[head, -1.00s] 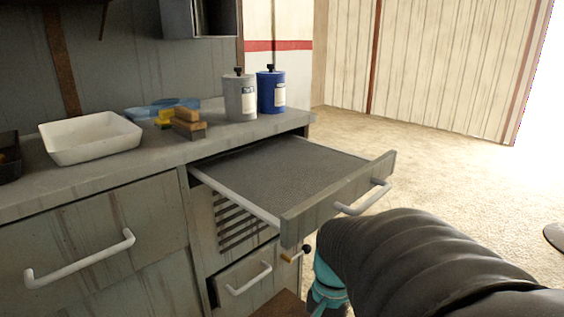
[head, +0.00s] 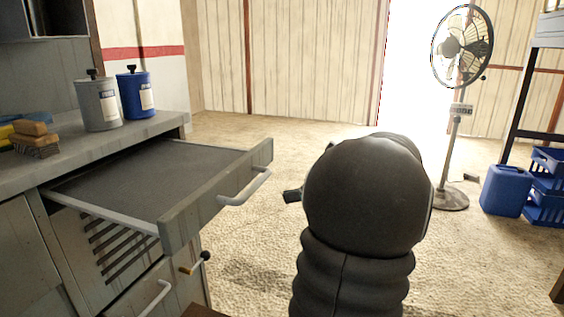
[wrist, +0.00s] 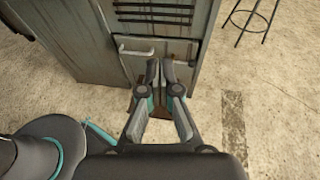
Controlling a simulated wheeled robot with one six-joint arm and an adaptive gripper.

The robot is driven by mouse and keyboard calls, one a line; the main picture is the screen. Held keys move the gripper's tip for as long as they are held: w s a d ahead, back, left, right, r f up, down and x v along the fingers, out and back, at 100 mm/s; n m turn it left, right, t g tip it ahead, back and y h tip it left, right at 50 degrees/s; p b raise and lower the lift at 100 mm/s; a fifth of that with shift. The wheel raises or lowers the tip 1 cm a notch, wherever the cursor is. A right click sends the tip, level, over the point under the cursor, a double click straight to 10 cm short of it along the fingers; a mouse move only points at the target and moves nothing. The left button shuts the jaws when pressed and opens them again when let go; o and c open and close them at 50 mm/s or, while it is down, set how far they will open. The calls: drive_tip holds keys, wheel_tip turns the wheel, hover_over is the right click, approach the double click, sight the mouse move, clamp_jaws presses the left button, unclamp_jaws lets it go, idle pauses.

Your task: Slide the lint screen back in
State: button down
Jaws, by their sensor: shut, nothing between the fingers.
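The lint screen (head: 150,185) is a flat grey panel with a front board and a white bar handle (head: 244,187). It stands far out of the cabinet (head: 22,240) in the head view. My gripper (wrist: 159,64) is shut and empty in the wrist view, its fingers side by side in front of the cabinet's lower front. In the head view my dark arm stands to the right of the screen, apart from its handle, and mostly hides the gripper. I cannot make out the screen in the wrist view.
Below the screen are a slatted vent (head: 112,245), a small lever (head: 196,264) and a lower drawer handle (head: 155,298). Grey (head: 98,103) and blue (head: 135,92) canisters stand on the counter. A fan (head: 455,110) and a blue jug (head: 505,190) stand right. Floor between is clear.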

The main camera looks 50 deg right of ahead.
drive_tip(key=s+d+r+m+t+h, duration=0.1)
drive_tip(key=s+d+r+m+t, duration=0.1)
drive_tip(key=s+d+r+t, duration=0.45)
drive_tip(key=g+b, duration=0.2)
approach(271, 150)
drive_tip(key=x, duration=0.7)
drive_tip(key=shift+w, duration=0.15)
drive_tip(key=shift+w, duration=0.15)
